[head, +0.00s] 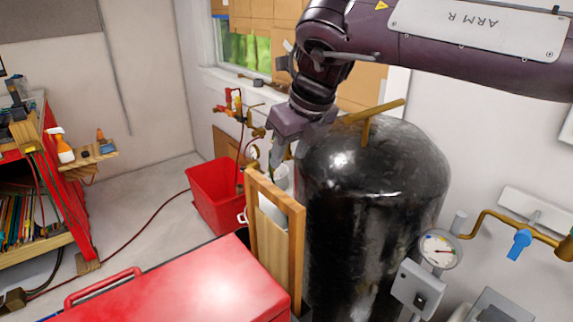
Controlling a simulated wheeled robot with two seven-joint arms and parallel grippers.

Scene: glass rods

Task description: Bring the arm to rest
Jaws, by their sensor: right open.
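My right arm (480,45) comes in from the upper right, across the top of the view. Its gripper (283,150) points down beside the black tank (375,200), above the wooden frame (297,225). The jaws are open, but their tips are small and partly lost against the things behind them. I see no rod clearly between them. My left gripper is not in view.
A red chest (190,285) fills the lower front. A red bin (215,195) stands on the floor behind it. A pressure gauge (440,249) and brass pipe (510,222) are at the right. A red shelf unit (75,205) stands at the left. Floor between shelf and bin is mostly free, crossed by a hose.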

